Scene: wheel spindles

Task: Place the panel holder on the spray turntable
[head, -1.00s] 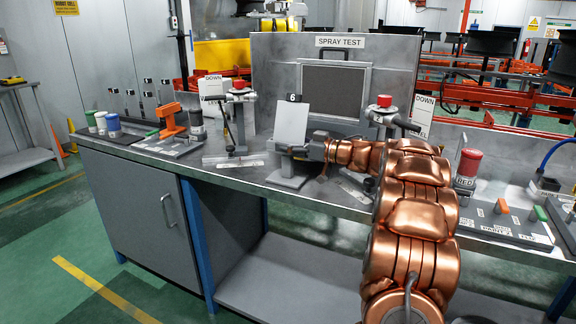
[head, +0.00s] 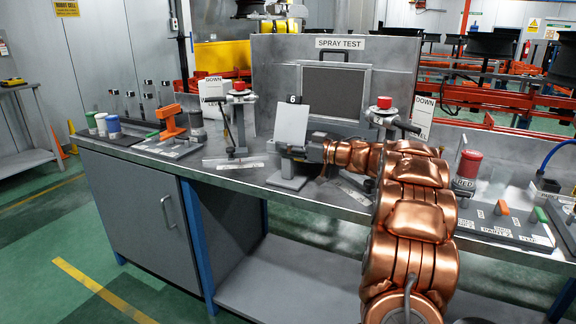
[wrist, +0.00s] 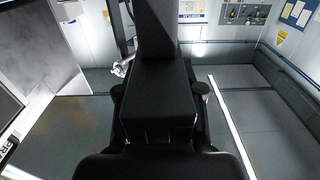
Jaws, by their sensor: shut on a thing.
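The panel holder carries a pale upright panel (head: 291,123) with a "6" tag at its top, above a grey foot (head: 287,183) near the front of the bench. My gripper (head: 298,151) reaches in from the right and is shut on the holder's upright just below the panel. I cannot tell whether the foot touches the bench top. I cannot pick out the spray turntable clearly; the panel and my arm cover part of the bench before the SPRAY TEST backboard (head: 400,75).
Red-topped posts stand left (head: 239,88) and right (head: 384,102) of the holder. An orange clamp-like tool (head: 171,121) and cups (head: 112,124) are at the left.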

